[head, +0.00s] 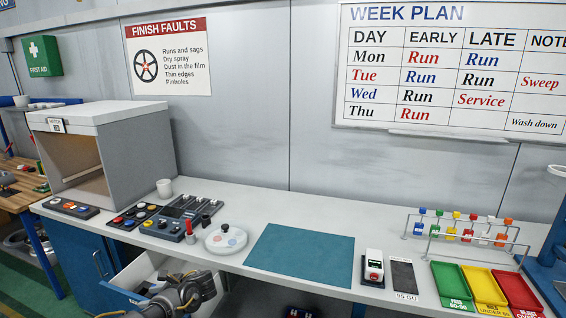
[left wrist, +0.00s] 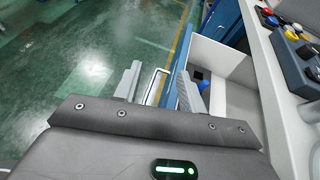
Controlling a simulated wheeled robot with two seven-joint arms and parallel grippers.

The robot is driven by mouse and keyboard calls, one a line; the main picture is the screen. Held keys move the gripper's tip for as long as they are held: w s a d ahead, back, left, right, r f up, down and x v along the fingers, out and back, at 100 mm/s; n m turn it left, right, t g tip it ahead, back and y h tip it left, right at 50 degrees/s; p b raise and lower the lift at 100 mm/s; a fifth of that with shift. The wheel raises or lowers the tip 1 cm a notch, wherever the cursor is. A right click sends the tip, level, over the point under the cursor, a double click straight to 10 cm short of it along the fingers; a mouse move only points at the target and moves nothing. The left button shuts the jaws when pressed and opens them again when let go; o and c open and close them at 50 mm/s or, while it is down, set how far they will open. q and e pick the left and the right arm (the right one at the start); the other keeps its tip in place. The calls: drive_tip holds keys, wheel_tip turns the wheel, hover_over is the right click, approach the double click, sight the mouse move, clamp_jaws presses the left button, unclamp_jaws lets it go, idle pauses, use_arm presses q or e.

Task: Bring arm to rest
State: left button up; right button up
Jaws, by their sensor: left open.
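My left arm (head: 185,291) shows at the bottom of the head view, in front of the open drawer (head: 145,268) under the bench. In the left wrist view my left gripper (left wrist: 160,88) is open, with its two grey fingers apart and nothing shut between them. The drawer's pale bar handle (left wrist: 153,87) appears between the fingers. I cannot tell whether the fingers are around it or above it. The pulled-out drawer (left wrist: 232,98) has white walls, a blue front and a small dark blue item inside. My right gripper is not in view.
The bench top (head: 330,212) holds control boxes (head: 165,225), a white round dish (head: 226,239), a teal mat (head: 303,254), and green, yellow and red trays (head: 484,286). A grey booth (head: 140,140) stands at the left. Green floor (left wrist: 75,60) lies open beside the drawer.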

use_arm(q)
drive_tip(key=s+d+f+n+h, duration=0.2)
drive_tip(key=s+d+f+h, duration=0.6)
drive_tip(key=s+d+f, duration=1)
drive_tip(key=s+d+r+n+h, duration=0.1)
drive_tip(key=s+d+n+h, duration=0.25)
drive_tip(key=s+d, duration=0.3)
drive_tip(key=s+a+r+n+t+h, duration=0.1)
drive_tip(key=s+a+r+n, duration=0.4)
drive_tip(key=s, duration=0.4)
drive_tip(key=s+a+r+n+t+h, duration=0.1)
drive_tip(key=s+a+r+n, duration=0.3)
drive_tip(key=s+r+n, duration=0.45)
wheel_tip(320, 180, down, 35)
drive_tip(key=s+m+g+b, duration=0.1)
drive_tip(key=s+m+b, duration=0.15)
drive_tip(key=b, duration=0.35)
drive_tip(key=s+a+f+g+b, duration=0.1)
drive_tip(key=s+f+b, duration=0.3)
drive_tip(key=s+f, duration=1.2)
wheel_tip(320, 180, down, 2)
drive_tip(key=shift+a+f+g, duration=0.25)
drive_tip(key=shift+a+g, duration=0.05)
drive_tip(key=shift+a, duration=0.55)
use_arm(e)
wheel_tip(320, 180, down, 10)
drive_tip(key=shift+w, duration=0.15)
